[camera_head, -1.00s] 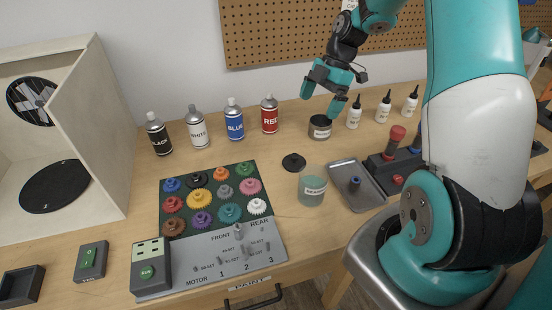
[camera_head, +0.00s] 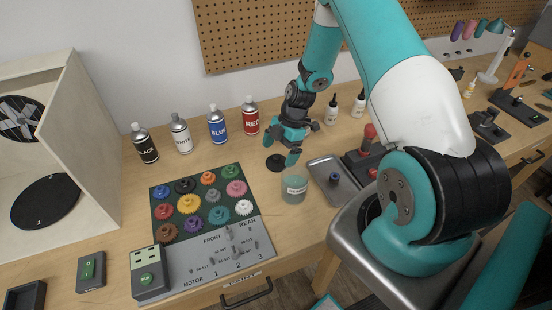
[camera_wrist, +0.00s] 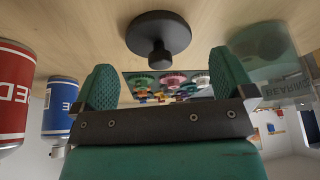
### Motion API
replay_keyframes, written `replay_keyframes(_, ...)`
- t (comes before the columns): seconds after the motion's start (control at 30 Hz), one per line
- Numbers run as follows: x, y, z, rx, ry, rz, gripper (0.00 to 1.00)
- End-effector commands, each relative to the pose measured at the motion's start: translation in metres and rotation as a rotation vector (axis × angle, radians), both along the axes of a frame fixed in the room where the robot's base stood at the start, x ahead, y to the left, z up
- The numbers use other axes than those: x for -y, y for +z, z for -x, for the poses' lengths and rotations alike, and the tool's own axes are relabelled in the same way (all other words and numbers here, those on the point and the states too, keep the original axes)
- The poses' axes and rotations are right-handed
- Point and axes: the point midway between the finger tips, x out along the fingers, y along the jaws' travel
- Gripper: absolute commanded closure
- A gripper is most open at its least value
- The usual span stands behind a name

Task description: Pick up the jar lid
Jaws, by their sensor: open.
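The jar lid (camera_head: 275,163) is a black disc with a small knob, lying on the wooden table just behind the jar. In the wrist view the lid (camera_wrist: 158,34) is near the top centre, its knob pointing toward the space between my fingers. My gripper (camera_head: 281,147) is pointed down just above the lid and partly covers it in the head view. In the wrist view my gripper (camera_wrist: 165,82) has its two green fingers spread wide with nothing between them. The greenish, see-through jar (camera_head: 294,188) has a white label and stands close to the lid.
Spray cans stand at the back, including the red can (camera_head: 249,116). A gear board (camera_head: 262,241) lies left of the jar, and a grey metal tray (camera_head: 345,199) lies to its right. White bottles stand behind the tray.

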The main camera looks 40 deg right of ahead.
Motion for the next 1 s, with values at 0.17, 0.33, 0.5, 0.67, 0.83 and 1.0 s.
replay_keyframes(0.17, -0.009, -0.018, 0.0, -0.002, 0.001, 0.0, 0.0)
replay_keyframes(0.33, -0.01, -0.024, 0.0, 0.0, 0.0, 0.001, 0.0)
replay_keyframes(0.5, -0.01, -0.024, 0.0, 0.0, 0.0, 0.001, 0.07)
replay_keyframes(0.67, -0.01, -0.024, 0.0, 0.0, 0.0, 0.001, 0.44)
replay_keyframes(0.83, -0.01, -0.024, 0.0, 0.001, 0.0, 0.001, 0.5)
replay_keyframes(1.0, -0.01, -0.023, 0.0, 0.001, 0.0, 0.001, 0.5)
